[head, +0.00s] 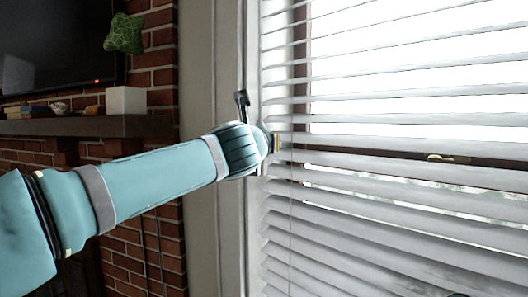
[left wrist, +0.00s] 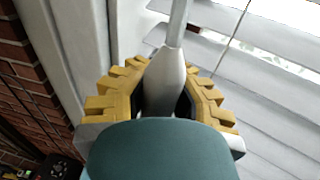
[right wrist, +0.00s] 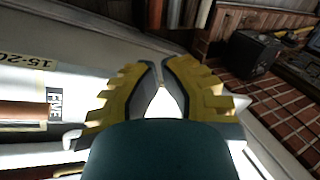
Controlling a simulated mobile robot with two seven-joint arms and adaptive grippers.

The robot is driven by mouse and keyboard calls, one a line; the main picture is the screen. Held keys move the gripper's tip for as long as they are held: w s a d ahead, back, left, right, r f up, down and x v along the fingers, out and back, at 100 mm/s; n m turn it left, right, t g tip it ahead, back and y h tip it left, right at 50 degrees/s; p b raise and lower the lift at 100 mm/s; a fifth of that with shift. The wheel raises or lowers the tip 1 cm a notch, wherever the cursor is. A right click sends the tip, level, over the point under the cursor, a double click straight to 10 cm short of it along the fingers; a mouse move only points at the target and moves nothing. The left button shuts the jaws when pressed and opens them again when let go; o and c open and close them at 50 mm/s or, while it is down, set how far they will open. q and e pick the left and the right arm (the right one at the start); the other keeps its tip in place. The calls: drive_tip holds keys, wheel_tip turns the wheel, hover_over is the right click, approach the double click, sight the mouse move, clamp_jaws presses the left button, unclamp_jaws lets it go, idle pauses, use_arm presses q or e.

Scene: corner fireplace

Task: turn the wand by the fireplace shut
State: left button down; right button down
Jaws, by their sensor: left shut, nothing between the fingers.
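The blind's wand (left wrist: 165,75) is a pale grey rod with a thicker handle. In the left wrist view it comes down from the top and its handle lies in line between the yellow fingers of my left gripper (left wrist: 163,95). Whether they touch it I cannot tell. In the head view my left gripper (head: 276,143) is at the left edge of the blinds (head: 370,185), mostly hidden by my wrist; the wand cannot be made out there. My right gripper (right wrist: 162,70) shows only in the right wrist view, its fingertips close together and empty.
A brick fireplace wall (head: 165,70) with a mantel (head: 90,126) and a white box (head: 126,101) stands left of the blinds. A thin cord (head: 291,220) hangs before the slats. A window handle (head: 448,158) shows between slats.

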use_arm(q)
drive_tip(key=shift+s+a+n+g+y+p, duration=0.2)
drive_tip(key=shift+n+g+y+p, duration=0.45)
drive_tip(key=shift+n+y, duration=1.6)
drive_tip(key=shift+a+n+g+y+p, duration=0.3)
drive_tip(key=shift+n+g+y+p, duration=0.7)
drive_tip(key=shift+y, duration=2)
drive_tip(key=shift+s+a+n+g+y+p, duration=0.15)
drive_tip(key=shift+a+n+g+y, duration=0.15)
drive_tip(key=shift+n+y, duration=2.1)
drive_tip(key=shift+y, duration=0.35)
drive_tip(key=c, duration=0.7)
unclamp_jaws()
drive_tip(key=shift+s+d, duration=0.1)
drive_tip(key=shift+d, duration=0.05)
drive_tip(key=shift+c, duration=0.2)
drive_tip(key=shift+g, duration=0.25)
drive_tip(key=v, duration=1.1)
drive_tip(key=shift+s+d, duration=0.25)
drive_tip(key=shift+s, duration=0.05)
